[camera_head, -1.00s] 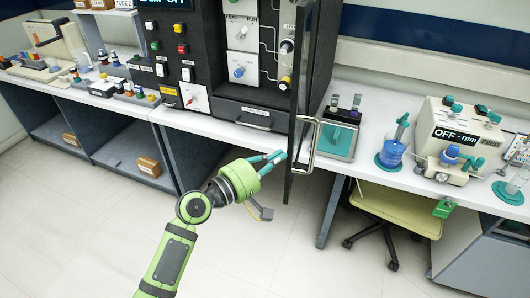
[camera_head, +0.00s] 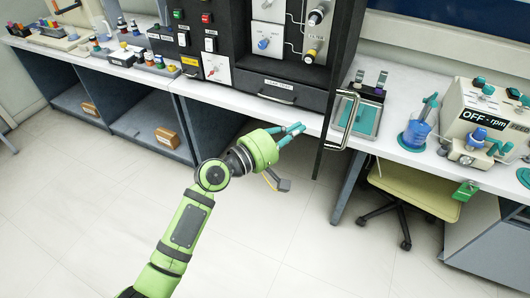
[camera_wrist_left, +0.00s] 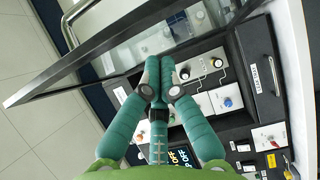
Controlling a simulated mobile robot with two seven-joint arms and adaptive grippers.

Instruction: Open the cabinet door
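The cabinet door, a dark-framed glass panel, stands swung out from the black cabinet (camera_head: 276,62) in the head view, seen nearly edge-on. Its bar handle (camera_head: 346,122) is on the door's right face. In the left wrist view the door (camera_wrist_left: 130,55) spans the upper left, with its glass see-through. My left gripper (camera_head: 297,131) is in front of the cabinet, left of the door, apart from the handle. Its teal fingers (camera_wrist_left: 159,66) are brought together at the tips in the wrist view, with nothing seen between them. My right gripper is not in view.
The white bench (camera_head: 230,98) runs along the wall under the cabinet. A teal tray stand (camera_head: 362,116), a blue container (camera_head: 415,134) and a beige rpm device (camera_head: 485,118) stand right of the door. A yellow chair (camera_head: 415,190) is below. The floor in front is clear.

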